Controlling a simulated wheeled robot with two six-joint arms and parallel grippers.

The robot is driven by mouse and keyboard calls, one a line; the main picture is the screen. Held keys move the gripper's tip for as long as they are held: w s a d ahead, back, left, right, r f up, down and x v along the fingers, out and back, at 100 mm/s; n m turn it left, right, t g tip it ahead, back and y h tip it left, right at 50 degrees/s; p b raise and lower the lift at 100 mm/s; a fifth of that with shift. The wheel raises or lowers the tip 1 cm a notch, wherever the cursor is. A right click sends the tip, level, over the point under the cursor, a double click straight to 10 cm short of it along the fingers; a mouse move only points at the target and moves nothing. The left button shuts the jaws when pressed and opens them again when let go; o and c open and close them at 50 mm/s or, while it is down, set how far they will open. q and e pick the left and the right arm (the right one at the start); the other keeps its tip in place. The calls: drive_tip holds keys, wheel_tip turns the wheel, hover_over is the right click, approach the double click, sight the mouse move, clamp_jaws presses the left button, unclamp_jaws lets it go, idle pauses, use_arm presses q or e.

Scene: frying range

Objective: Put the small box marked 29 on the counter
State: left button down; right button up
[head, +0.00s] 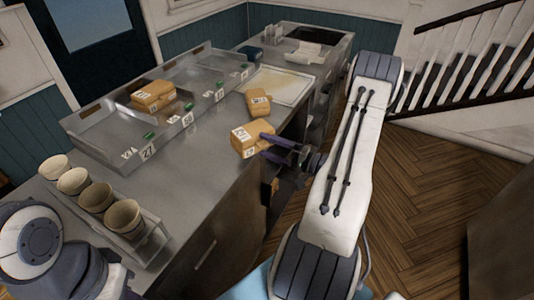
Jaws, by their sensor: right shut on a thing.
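A small tan box (250,138) with a white label is at the counter's front edge, in the head view. Its number is too small to read surely. My right gripper (276,142) comes in from the right and is shut on this box. I cannot tell whether the box touches the counter or hangs just above it. A second tan box (258,103) with a label lies just behind it on the counter (215,150). My left gripper is out of view; only part of that arm shows at the lower left.
A metal tray rack (105,155) with number tags, one reading 27, runs along the back and holds another tan box (153,96). A holder with several cups (122,217) stands at the near left. A pale board (282,85) lies behind the boxes. Bare counter lies left of the held box.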

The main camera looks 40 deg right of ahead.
wheel_tip(320, 180, down, 4)
drive_tip(key=shift+a+f+p, duration=0.1)
drive_tip(key=shift+a+p, duration=0.05)
drive_tip(key=shift+p, duration=0.4)
drive_tip(key=shift+f+b, duration=0.25)
drive_tip(key=shift+b, duration=0.05)
drive_tip(key=o, duration=1.3)
drive_tip(key=shift+r, duration=0.1)
drive_tip(key=shift+c, duration=0.2)
drive_tip(key=shift+r, duration=0.1)
drive_tip(key=b+v, duration=0.4)
drive_tip(key=v, duration=0.8)
